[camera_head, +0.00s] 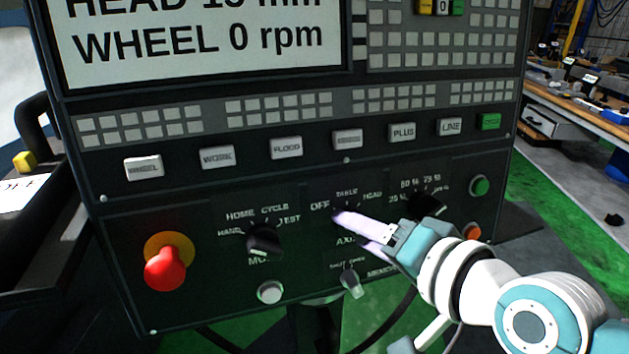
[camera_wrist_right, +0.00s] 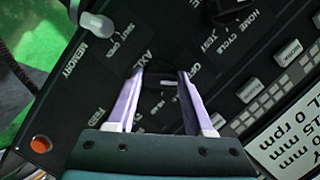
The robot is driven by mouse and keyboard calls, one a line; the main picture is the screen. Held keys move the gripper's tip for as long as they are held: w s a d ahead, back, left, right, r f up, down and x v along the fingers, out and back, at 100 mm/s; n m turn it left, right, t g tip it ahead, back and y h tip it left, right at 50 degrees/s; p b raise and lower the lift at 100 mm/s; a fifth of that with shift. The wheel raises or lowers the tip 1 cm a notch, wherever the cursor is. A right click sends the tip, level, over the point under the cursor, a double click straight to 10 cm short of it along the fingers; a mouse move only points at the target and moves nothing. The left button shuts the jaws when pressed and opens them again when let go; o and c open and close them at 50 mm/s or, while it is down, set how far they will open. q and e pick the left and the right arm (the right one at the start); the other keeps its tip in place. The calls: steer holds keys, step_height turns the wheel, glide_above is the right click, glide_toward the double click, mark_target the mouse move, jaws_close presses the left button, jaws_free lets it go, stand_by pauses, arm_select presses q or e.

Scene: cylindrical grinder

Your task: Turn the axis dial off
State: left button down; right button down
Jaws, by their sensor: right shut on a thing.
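The axis dial (camera_wrist_right: 158,82) is a small black knob with a pale mark, seen between the fingers in the right wrist view. In the head view it is mostly hidden behind my right gripper (camera_head: 350,226), below the OFF, TABLE and HEAD labels. My right gripper, with pale lilac fingers, comes in from the lower right and is shut on the dial, also in the wrist view (camera_wrist_right: 160,74). I cannot tell which label the dial points to. My left gripper is not in view.
The black mode dial (camera_head: 264,243) is left of the axis dial; an override dial (camera_head: 427,203) is to its right, close to my gripper. A small switch (camera_head: 352,283) sits below. A red emergency button (camera_head: 166,268) is at lower left. A row of buttons (camera_head: 286,147) runs above.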

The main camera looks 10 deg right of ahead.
steer(key=shift+n, duration=0.3)
stand_by(0.4)
steer(key=shift+c, duration=1.5)
jaws_free()
steer(key=p+v, duration=0.1)
steer(key=v, duration=0.9)
steer(key=shift+a+r, duration=0.1)
